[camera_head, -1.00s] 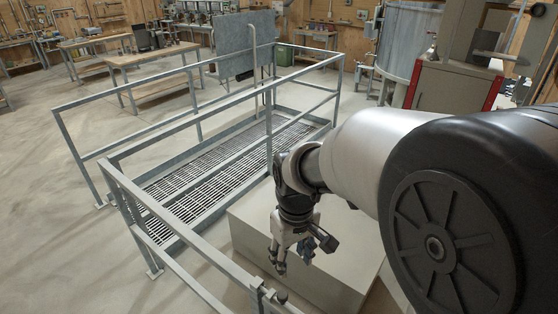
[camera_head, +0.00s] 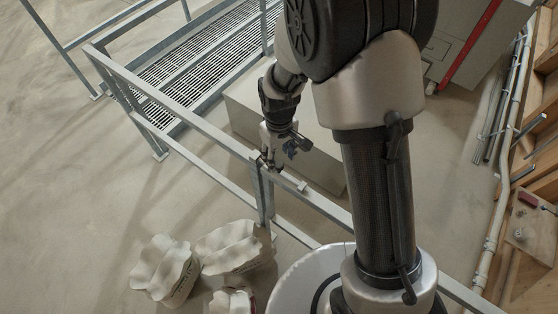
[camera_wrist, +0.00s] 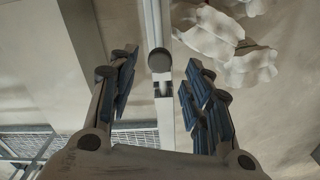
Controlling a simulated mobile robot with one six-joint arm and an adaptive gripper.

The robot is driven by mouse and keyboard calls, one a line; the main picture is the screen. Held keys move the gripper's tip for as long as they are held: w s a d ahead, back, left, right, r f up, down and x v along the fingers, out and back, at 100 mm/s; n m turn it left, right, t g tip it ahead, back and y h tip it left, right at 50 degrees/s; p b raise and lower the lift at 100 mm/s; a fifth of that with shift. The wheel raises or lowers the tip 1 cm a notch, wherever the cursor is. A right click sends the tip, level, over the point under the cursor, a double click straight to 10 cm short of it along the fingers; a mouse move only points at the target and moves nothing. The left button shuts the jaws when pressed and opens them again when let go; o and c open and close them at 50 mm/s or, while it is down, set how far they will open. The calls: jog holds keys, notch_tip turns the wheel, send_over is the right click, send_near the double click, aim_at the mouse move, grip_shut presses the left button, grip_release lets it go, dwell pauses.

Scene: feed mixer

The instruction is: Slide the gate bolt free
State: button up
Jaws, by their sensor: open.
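The gate bolt shows in the wrist view as a dark round knob (camera_wrist: 160,60) with a small bright shank and dark bracket beside it, on the grey top rail (camera_wrist: 155,20). My gripper (camera_wrist: 157,85) is open, its blue-padded fingers on either side of the knob with visible gaps; I cannot tell whether its depth is level with the fingertips. In the head view my gripper (camera_head: 271,162) points down over the rail at the gate post (camera_head: 263,200). There the fingers largely hide the bolt.
White sacks (camera_head: 165,270) stand on the floor front left of the post. A grey box (camera_head: 300,140) is behind the rail, and a floor grating (camera_head: 190,60) lies beyond. The railing (camera_head: 170,105) runs left. Pipes and a wooden wall are at right.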

aim_at(279, 164)
jog(key=shift+f, duration=2)
jog(key=shift+c, duration=0.2)
grip_shut()
